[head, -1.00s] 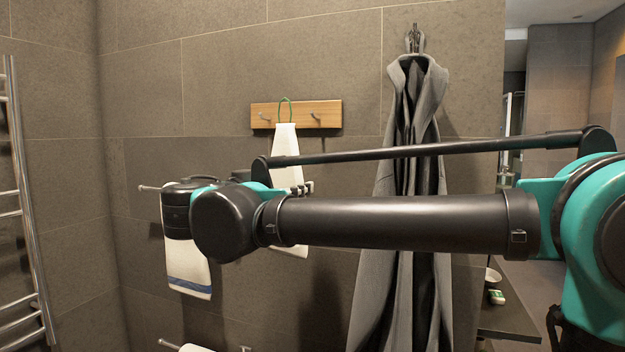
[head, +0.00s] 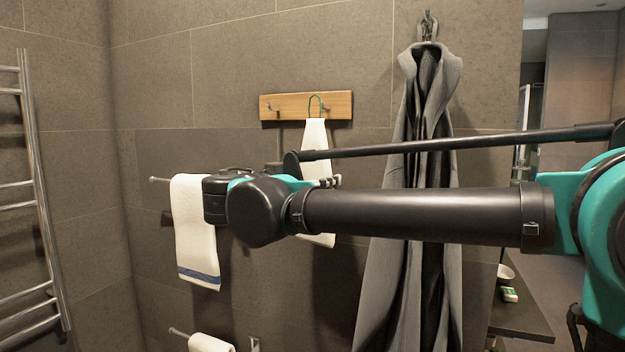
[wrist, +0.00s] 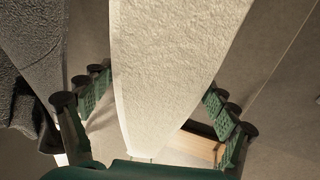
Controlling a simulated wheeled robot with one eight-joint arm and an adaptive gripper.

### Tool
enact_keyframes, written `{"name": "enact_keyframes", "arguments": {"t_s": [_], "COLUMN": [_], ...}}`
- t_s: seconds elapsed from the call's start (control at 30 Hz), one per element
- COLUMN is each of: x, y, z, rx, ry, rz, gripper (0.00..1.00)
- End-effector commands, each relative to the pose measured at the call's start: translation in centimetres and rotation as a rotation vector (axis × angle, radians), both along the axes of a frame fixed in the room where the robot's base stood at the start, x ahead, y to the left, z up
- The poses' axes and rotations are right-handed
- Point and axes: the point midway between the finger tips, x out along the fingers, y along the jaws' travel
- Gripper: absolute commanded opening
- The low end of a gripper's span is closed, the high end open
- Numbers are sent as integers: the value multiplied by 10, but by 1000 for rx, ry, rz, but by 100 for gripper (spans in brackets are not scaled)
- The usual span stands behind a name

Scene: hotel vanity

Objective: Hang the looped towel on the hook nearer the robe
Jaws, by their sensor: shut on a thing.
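The white looped towel (head: 316,136) hangs upright in front of the wooden hook board (head: 290,103). Its green loop (head: 315,103) shows just left of the right hook (head: 325,108), the one nearer the grey robe (head: 436,85). I cannot tell whether the loop is around that hook or only in front of it. The left hook (head: 274,107) looks bare. My gripper (wrist: 155,108) is shut on the towel, with fingers on both sides of the cloth (wrist: 170,60). In the head view my arm hides part of the towel and most of the gripper.
A white towel with a blue stripe (head: 197,235) hangs on a bar at left, beside my wrist. Another white towel (head: 210,343) is below. A metal rail rack (head: 42,190) stands at far left. The robe hangs close on the right, behind my forearm.

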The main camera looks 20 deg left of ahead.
Motion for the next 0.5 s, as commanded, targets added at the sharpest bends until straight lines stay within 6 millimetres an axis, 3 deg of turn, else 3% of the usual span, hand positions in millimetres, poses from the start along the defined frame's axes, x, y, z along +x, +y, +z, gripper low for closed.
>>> {"name": "enact_keyframes", "arguments": {"t_s": [0.5], "x": [28], "y": [-3], "z": [-3], "rx": [0], "ry": [0], "rz": [-1], "gripper": [57]}}
